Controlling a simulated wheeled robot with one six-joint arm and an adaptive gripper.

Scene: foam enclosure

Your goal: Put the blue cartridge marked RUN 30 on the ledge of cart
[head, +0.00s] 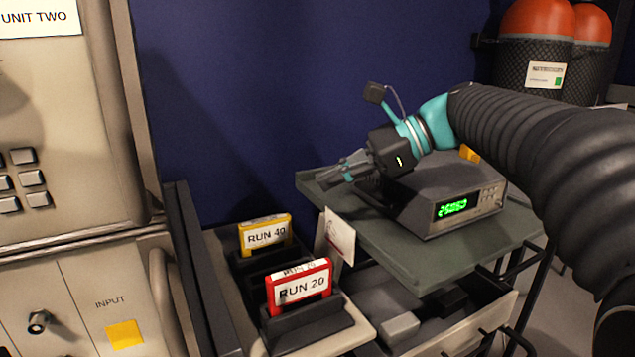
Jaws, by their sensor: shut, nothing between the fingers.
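No blue cartridge marked RUN 30 shows in the head view. A yellow cartridge marked RUN 40 (265,235) and a red cartridge marked RUN 20 (299,287) stand upright in a dark slotted holder (315,328) at the lower middle. A cart (420,262) with a grey-green top stands to the right of the holder. I cannot tell which part of it is the ledge. My gripper (335,174) is shut and empty, above the cart's back left corner and pointing left.
A grey device with a green display (457,207) sits on the cart top, under my arm. A white paper (340,236) stands at the cart's left edge. An open drawer (450,335) lies below. A panel marked UNIT TWO (70,110) fills the left. Red-topped tanks (540,50) stand behind.

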